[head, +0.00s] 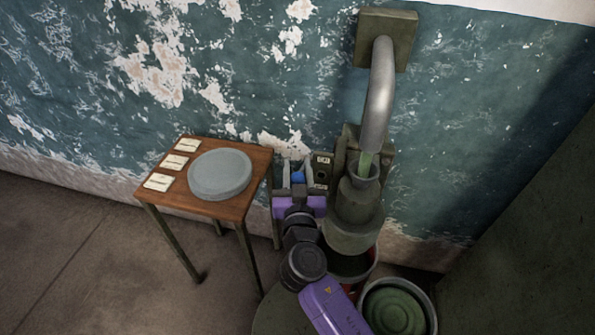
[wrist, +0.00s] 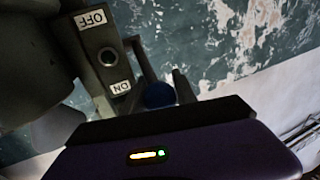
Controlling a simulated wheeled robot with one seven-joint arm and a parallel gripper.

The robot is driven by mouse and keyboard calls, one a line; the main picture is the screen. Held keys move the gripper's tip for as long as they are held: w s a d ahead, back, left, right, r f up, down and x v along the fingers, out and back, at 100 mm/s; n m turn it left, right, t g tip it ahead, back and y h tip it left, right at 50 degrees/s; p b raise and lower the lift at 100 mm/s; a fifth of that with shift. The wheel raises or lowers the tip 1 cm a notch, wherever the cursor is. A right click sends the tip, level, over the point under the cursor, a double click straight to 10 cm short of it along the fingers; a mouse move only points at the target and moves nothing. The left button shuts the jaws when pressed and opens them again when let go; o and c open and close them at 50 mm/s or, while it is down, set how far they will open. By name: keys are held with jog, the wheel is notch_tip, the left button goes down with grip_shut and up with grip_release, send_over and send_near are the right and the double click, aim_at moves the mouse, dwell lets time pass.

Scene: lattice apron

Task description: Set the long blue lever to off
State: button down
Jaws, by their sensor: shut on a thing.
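The blue lever's round knob (head: 298,177) is between the fingers of my gripper (head: 298,170), which is shut on it. In the wrist view the knob (wrist: 159,95) shows as a dark blue ball just beyond the gripper body. Beside it is a dark switch plate (wrist: 108,60) with a round hole, an OFF label (wrist: 91,19) at its far end and an ON label (wrist: 121,87) at its near end. The knob is beside the ON end. The lever's shaft is mostly hidden.
A machine with a funnel-like neck (head: 358,195) and a bent grey pipe (head: 379,95) stands right of the plate. A small wooden table (head: 228,209) with a grey disc (head: 220,174) and cards is at left. Buckets (head: 430,303) stand below right.

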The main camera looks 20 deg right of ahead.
jog(key=f+b, duration=0.1)
jog(key=b, duration=0.3)
jog(key=shift+s+a+f+t+b, duration=0.15)
jog(key=shift+f+t+b, duration=0.15)
jog(key=shift+f, duration=0.05)
notch_tip(320, 180, down, 8)
jog(key=n+t+h+b, duration=0.1)
jog(key=t+b, duration=0.5)
jog(key=b, duration=3.1)
jog(key=shift+s+a+r+n+b, duration=0.25)
jog(key=shift+n+b, duration=0.15)
jog(key=shift+n, duration=0.5)
jog(key=shift+w+d+f, duration=0.1)
jog(key=shift+d+f, duration=0.05)
jog(key=shift+f, duration=0.05)
jog(key=c, duration=1)
grip_release()
jog(key=shift+r, duration=0.15)
